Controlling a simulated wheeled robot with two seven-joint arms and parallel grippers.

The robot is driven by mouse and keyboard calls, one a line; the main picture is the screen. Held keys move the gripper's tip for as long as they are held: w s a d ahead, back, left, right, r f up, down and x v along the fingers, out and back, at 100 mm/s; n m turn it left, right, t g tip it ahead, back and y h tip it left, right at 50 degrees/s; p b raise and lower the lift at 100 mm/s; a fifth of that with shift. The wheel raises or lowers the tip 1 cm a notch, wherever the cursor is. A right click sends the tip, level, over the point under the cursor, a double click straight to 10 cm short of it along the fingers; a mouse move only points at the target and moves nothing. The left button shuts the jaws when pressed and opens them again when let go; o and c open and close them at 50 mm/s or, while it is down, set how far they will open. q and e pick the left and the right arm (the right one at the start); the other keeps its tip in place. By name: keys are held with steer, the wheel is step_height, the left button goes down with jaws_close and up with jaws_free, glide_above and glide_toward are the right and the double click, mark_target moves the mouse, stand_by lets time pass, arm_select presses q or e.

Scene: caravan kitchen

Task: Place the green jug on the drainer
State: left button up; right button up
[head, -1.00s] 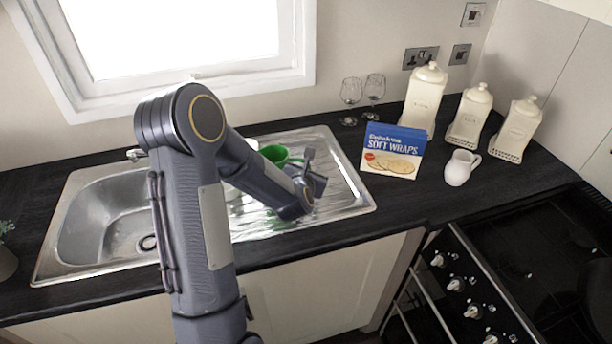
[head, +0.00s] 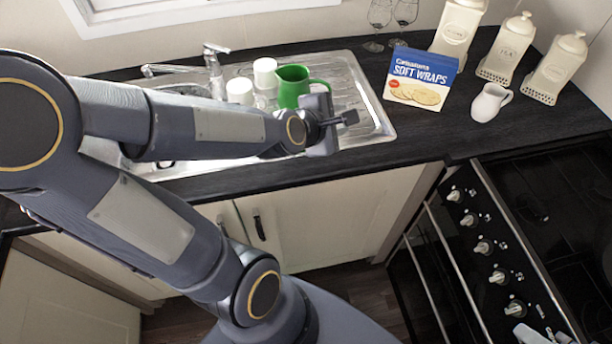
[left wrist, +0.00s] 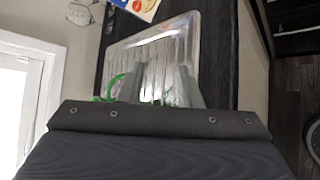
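The green jug (head: 291,86) stands upright on the drainer (head: 372,122), its handle pointing right. My left gripper (head: 338,120) is just in front and to the right of the jug, above the drainer. In the left wrist view its two fingers (left wrist: 160,88) are spread, with only ribbed drainer and a green reflection between them. Part of the green jug (left wrist: 108,90) shows outside the left finger there; the rest is hidden by the gripper body.
Two white cups (head: 240,91) stand left of the jug, near the tap (head: 214,68). A soft wraps box (head: 421,78), a white jug (head: 490,102), wine glasses (head: 379,14) and cream canisters (head: 507,48) stand to the right. The black worktop (head: 400,150) in front of the drainer is clear.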

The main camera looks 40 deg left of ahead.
arm_select(q)
steer(key=s+d+m+g+h, duration=0.1)
steer(key=s+d+m+g, duration=0.1)
steer(key=s+m, duration=0.7)
steer(key=s+d+m+g+h, duration=0.2)
steer(key=s+d+m+g, duration=0.1)
steer(key=s+m, duration=0.6)
steer(key=m+g, duration=0.1)
steer(key=m, duration=0.3)
steer(key=shift+s+d+m+h, duration=0.15)
steer(key=shift+s+m+h, duration=0.15)
steer(key=shift+m, duration=0.1)
